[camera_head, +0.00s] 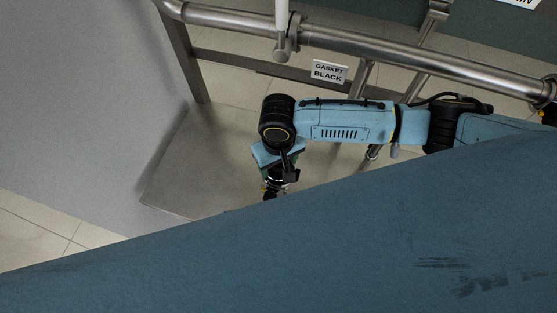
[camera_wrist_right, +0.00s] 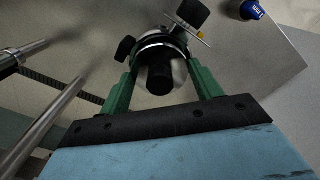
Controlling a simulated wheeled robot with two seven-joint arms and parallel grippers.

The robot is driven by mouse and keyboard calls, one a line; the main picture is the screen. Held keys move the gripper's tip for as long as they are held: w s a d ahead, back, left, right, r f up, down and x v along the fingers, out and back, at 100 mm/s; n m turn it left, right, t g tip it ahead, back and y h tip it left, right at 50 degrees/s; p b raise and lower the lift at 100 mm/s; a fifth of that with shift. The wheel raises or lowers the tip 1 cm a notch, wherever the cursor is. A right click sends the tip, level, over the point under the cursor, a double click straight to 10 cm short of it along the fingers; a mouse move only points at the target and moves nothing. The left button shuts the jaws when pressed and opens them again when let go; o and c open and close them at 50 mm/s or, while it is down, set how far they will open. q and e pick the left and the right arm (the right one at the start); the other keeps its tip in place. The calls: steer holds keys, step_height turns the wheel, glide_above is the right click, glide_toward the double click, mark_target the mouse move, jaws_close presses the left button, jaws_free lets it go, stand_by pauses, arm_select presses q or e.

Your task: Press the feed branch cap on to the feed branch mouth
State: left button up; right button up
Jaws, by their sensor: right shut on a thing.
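My right gripper (camera_head: 268,192) points down at the middle of the head view. In the right wrist view its green fingers (camera_wrist_right: 158,85) are shut on a round part with a steel ring and dark centre, which I take to be the feed branch cap (camera_wrist_right: 160,50). Black knobs stand out at its left and upper right. In the head view the part is small and dark, and its lower end is hard to make out. I cannot identify the feed branch mouth in either view. My left gripper is out of view.
A steel pipe rail (camera_head: 355,49) crosses the back, with a "GASKET BLACK" sign (camera_head: 329,71) below it. A flat steel plate (camera_head: 180,175) lies left of the gripper. A blue round object (camera_wrist_right: 252,9) is at the wrist view's top. The head view's lower part is blocked.

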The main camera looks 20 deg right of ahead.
steer(key=shift+f+b, duration=0.3)
steer(key=shift+f, duration=0.7)
stand_by(0.6)
steer(key=o, duration=1.1)
steer(key=shift+o, duration=0.2)
steer(key=shift+r, duration=0.1)
step_height(320, 180, up, 17)
steer(key=p, duration=0.3)
steer(key=shift+s, duration=0.1)
